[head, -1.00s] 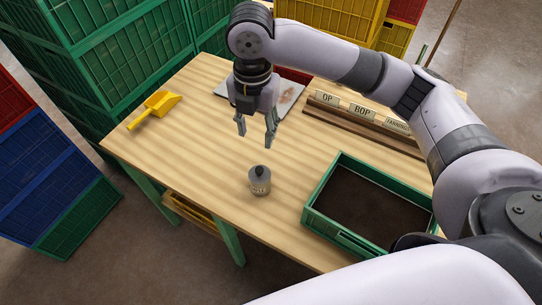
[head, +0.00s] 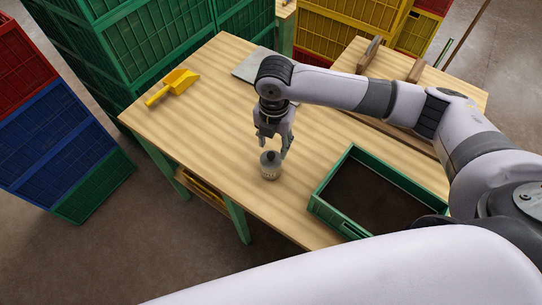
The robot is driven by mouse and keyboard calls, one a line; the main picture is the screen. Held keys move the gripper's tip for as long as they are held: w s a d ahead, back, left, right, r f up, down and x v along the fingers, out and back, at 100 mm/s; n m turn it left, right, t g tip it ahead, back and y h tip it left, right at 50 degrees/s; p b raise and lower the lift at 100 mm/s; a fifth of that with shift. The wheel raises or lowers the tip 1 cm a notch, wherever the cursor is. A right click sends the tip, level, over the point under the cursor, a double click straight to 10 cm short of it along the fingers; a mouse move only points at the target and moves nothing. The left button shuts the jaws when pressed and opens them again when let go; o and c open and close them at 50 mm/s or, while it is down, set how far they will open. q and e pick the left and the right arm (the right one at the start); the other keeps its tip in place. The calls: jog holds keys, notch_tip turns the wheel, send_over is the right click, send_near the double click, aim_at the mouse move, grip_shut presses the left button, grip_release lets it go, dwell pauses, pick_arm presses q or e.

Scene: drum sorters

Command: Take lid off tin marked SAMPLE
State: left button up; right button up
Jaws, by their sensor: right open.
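A small grey tin (head: 269,172) stands upright on the wooden table, near its front edge. Its lid has a dark knob (head: 270,155) on top and is on the tin. The writing on the tin's label is too small to read. My right gripper (head: 274,151) points down just above the tin, its fingers apart on either side of the knob. I cannot tell whether a finger touches the lid. My left gripper is not in view.
A green crate (head: 324,212) with a dark inside stands to the right of the tin. A yellow scoop (head: 174,86) lies at the table's left end. A grey plate (head: 252,64) lies at the back. The wood between scoop and tin is clear.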

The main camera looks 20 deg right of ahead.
aim_at(271, 154)
jog(key=f, duration=0.2)
jog(key=f+p, duration=0.1)
jog(key=shift+s+a+f, duration=0.15)
jog(key=shift+a+f, duration=0.2)
jog(key=shift+a, duration=0.05)
jog(key=shift+f, duration=0.5)
jog(key=shift+c, duration=0.6)
grip_shut()
jog(key=shift+r, duration=0.1)
